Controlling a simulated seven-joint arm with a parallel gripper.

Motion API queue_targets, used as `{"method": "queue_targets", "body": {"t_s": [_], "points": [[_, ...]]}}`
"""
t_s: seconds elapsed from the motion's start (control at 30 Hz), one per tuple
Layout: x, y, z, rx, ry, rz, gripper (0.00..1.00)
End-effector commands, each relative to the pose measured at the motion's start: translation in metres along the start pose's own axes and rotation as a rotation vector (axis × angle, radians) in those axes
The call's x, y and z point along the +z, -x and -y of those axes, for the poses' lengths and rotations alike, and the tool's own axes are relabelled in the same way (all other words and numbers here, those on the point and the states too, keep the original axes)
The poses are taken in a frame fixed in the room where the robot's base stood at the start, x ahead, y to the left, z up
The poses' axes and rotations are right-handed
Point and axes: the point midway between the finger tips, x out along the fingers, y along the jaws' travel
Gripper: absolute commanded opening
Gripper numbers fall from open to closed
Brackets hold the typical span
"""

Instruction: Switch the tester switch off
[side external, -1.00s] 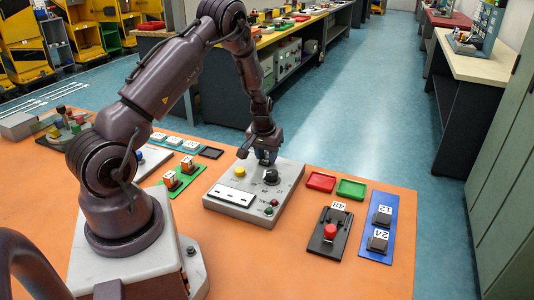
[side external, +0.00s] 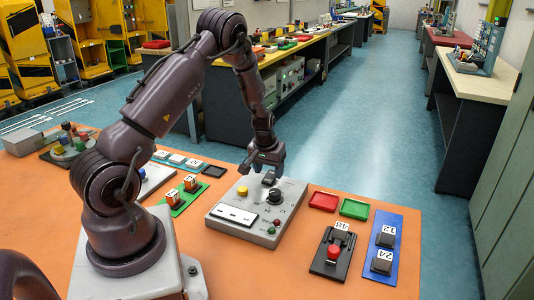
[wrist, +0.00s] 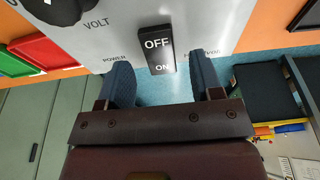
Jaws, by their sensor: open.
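The tester (side external: 225,224) is a light grey box on the orange table. Its switch (wrist: 158,50) is a black rocker marked OFF and ON in white; OFF is farther up in the wrist view and ON is nearer my gripper. The switch also shows as a small dark block (side external: 269,179) at the tester's back edge in the side view. I cannot tell for sure which half is pressed. My gripper (side external: 268,163) is open and empty just above the switch. In the wrist view its blue-grey fingers (wrist: 161,68) stand left and right of the switch, apart from it.
On the tester are a black knob (side external: 275,195), a yellow button (side external: 242,191) and small red and green buttons. Red (side external: 323,201) and green (side external: 355,208) trays lie to the right. A red button unit (side external: 333,252) stands in front of them.

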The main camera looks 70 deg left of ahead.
Motion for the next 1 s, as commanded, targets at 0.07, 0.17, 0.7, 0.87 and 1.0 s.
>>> {"method": "queue_targets", "body": {"t_s": [0.07, 0.17, 0.7, 0.87, 1.0], "points": [[-0.001, 0.018, -0.001, 0.001, -0.002, -0.005, 0.6], [-0.001, 0.041, -0.001, 0.002, -0.001, -0.005, 0.6], [0.001, 0.111, 0.0, 0.0, -0.001, 0.0, 0.6], [0.001, 0.111, 0.0, 0.0, -0.001, 0.001, 0.6], [0.002, 0.111, 0.0, 0.0, 0.002, 0.007, 0.6]]}}
